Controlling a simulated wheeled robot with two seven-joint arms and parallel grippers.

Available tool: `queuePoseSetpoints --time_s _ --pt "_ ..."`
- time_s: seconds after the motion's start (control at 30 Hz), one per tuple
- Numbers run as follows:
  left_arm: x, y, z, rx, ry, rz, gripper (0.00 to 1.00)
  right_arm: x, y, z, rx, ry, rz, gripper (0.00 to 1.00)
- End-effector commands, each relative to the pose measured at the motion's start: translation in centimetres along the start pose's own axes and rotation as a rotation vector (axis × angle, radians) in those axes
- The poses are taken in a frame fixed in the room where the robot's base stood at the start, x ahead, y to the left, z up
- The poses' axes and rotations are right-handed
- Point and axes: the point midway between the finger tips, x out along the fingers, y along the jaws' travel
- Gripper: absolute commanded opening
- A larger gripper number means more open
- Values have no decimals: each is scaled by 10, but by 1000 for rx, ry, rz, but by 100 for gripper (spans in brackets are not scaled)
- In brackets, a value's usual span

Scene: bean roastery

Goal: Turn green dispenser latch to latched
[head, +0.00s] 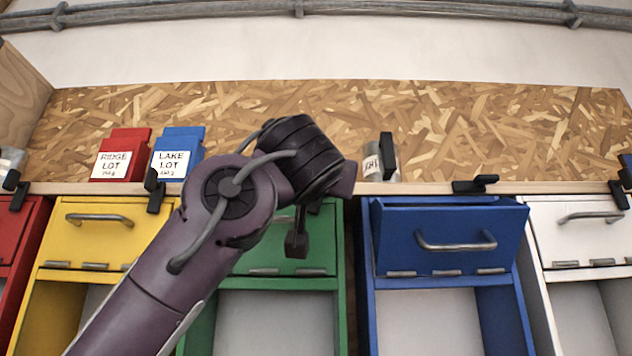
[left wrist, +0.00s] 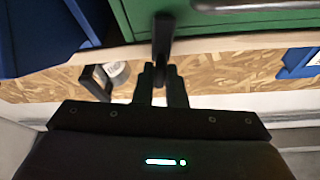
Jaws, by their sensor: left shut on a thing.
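The green dispenser (head: 322,240) is in the lower middle of the head view, partly covered by my left arm. Its lid also shows at the top of the left wrist view (left wrist: 225,22), where the scene appears upside down. The black green-dispenser latch (left wrist: 162,36) lies across the shelf edge, with its long end over the green lid. In the head view its lower end (head: 297,242) hangs below my wrist. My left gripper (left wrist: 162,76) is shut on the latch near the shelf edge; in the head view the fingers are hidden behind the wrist. My right gripper is out of view.
The yellow dispenser (head: 70,240) stands left and the blue dispenser (head: 450,220), its lid tilted out, stands right. A jar (head: 373,165) and an upright black piece (head: 388,155) are close to my wrist. Red (head: 120,155) and blue (head: 178,153) bags stand on the shelf.

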Motion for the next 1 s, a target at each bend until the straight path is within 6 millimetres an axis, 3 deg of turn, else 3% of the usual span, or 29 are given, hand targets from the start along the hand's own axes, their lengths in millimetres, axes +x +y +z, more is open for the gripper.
queuePoseSetpoints --time_s 0.4,1.0 --pt "0 -2 -5 -208 10 -84 0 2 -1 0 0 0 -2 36" --pt "0 -3 -6 -248 14 -100 0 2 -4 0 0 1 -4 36"
